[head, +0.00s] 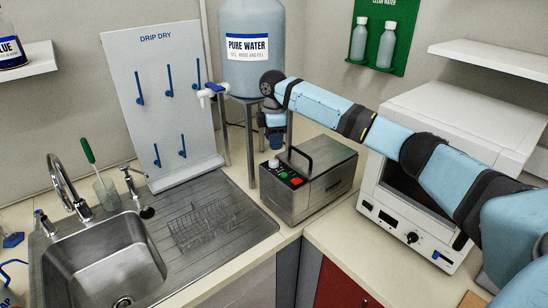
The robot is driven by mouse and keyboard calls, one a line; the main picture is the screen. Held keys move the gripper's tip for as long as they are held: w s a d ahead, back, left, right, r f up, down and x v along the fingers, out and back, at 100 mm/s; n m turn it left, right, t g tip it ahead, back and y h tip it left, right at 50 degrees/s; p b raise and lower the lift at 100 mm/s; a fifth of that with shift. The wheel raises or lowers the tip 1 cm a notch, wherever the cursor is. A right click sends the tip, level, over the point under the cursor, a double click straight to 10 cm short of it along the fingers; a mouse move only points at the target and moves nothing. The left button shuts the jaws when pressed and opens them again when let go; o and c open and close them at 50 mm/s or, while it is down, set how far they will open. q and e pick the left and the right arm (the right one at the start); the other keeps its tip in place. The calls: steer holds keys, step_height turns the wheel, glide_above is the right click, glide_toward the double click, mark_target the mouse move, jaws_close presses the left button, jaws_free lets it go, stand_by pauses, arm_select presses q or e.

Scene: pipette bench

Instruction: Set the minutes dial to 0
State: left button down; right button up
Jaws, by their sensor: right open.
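A steel box (316,188) with a black handle stands on the counter. Its sloped front panel carries a pale round dial (274,163), a green button (284,174) and a red button (296,181). No marking is readable, so I cannot tell the dial's setting or confirm that it is the minutes dial. My right gripper (275,146) points down just above and behind this dial, apparently apart from it. It is open, and its fingertips are small and dark in the picture. My left gripper is not in view.
A white oven (408,224) with its own dark knob (412,238) stands to the right, under my right arm. A water tank (253,72) on a stand is behind the box. A sink (103,262), wire basket (200,224) and drying board (160,90) are left.

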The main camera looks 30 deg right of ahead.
mark_target(274, 161)
step_height(274, 161, down, 7)
steer(key=shift+f+p, duration=0.2)
steer(key=shift+p, duration=0.15)
